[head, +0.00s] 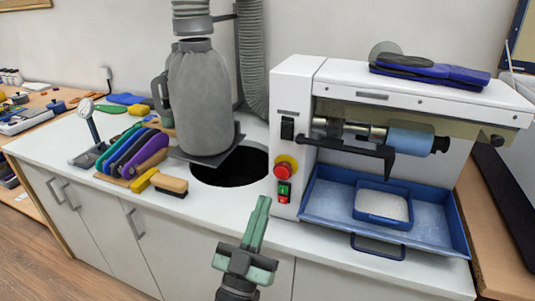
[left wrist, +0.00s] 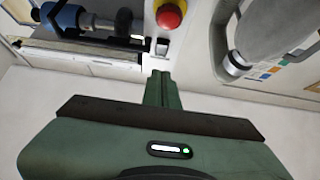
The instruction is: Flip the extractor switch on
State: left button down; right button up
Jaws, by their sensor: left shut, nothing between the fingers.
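The grinding machine (head: 295,85) stands on the right of the counter, with controls down its left front panel. A black switch (head: 287,129) sits at the top, a red mushroom button (head: 285,168) on a yellow ring below it, and a red and green switch (head: 284,192) lowest. No readable label shows which is the extractor switch. My left gripper (head: 263,203) is shut and empty, its fingertips left of and just below the lowest switch. In the left wrist view, the shut fingers (left wrist: 161,75) point towards the panel, near the red button (left wrist: 169,16). My right gripper is out of view.
A grey extractor bag (head: 203,100) with a hose stands behind a round dark hole (head: 232,168) in the counter. A blue tray (head: 435,225) juts out under the machine. Coloured insoles (head: 130,155) and a brush (head: 160,182) lie to the left.

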aim_at(285, 134)
pick_arm(q)
jog(key=shift+s+a+r, duration=0.15)
jog(key=shift+s+r, duration=0.1)
jog(key=shift+r, duration=0.4)
jog(key=p+x, duration=0.1)
jog(key=x, duration=0.3)
jog(key=f+p+x, duration=0.1)
jog(key=x, duration=0.3)
jog(key=w+p+x, duration=0.1)
jog(key=x, duration=0.3)
jog(key=shift+w+d+f, duration=0.15)
jog(key=shift+w+d, duration=0.05)
jog(key=shift+w+d+f, duration=0.1)
jog(key=shift+w+f, duration=0.05)
jog(key=shift+w, duration=0.25)
